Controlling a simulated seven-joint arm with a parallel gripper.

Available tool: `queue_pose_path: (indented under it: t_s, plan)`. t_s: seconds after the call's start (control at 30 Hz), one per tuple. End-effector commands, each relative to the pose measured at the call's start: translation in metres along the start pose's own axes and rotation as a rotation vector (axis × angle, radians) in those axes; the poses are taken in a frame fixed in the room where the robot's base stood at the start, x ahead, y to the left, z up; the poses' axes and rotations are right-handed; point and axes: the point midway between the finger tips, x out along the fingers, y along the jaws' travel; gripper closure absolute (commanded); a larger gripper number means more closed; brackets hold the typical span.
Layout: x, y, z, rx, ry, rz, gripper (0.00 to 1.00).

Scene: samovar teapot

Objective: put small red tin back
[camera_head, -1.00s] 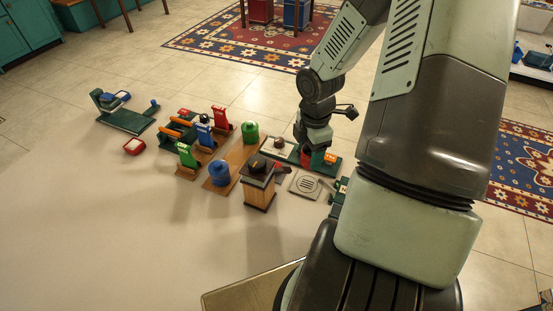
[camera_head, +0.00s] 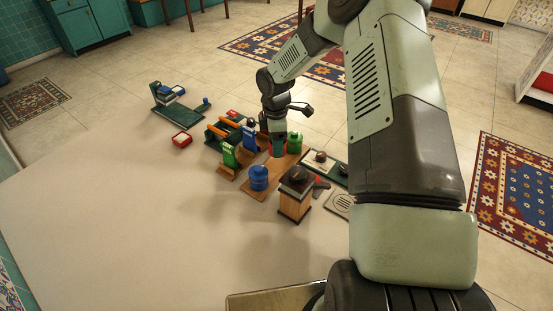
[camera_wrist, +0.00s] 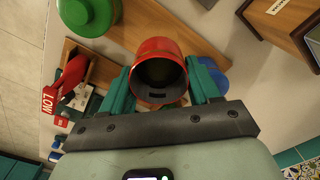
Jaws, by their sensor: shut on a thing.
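My gripper (camera_head: 277,150) is shut on the small red tin. In the wrist view the red tin (camera_wrist: 160,50) is between the teal fingertips (camera_wrist: 163,88), with its round, dark open end facing the camera. In the head view my gripper hides most of the tin. The tin is over the wooden board (camera_head: 252,188), between the blue tin (camera_head: 259,179) and the green tin (camera_head: 294,143). The green tin (camera_wrist: 88,14) is at upper left in the wrist view; the blue tin (camera_wrist: 215,75) is partly behind a finger. I cannot tell whether the red tin touches the board.
Green (camera_head: 230,156) and blue (camera_head: 249,139) upright pieces stand close left of my gripper. A red piece with a LOW label (camera_wrist: 62,92) shows in the wrist view. A wooden box-shaped grinder (camera_head: 296,196) stands front right. The table's (camera_head: 140,220) near left is clear.

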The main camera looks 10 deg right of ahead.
Motion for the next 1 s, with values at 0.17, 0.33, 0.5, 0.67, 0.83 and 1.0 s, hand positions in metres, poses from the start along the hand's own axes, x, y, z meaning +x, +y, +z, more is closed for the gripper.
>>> queue_pose_path:
  t_s: [0.17,0.33,0.5,0.67,0.83,1.0]
  plan:
    - [0.022,0.001,0.0,0.0,0.001,0.002,0.75]
    - [0.037,0.0,0.001,-0.001,0.0,0.0,0.75]
    - [0.059,0.0,0.0,0.0,0.0,0.002,0.75]
    - [0.06,0.001,0.001,0.0,0.0,0.004,0.75]
    - [0.062,0.0,0.0,0.0,0.0,0.002,0.75]
    - [0.063,0.0,0.0,0.0,0.0,0.002,0.2]
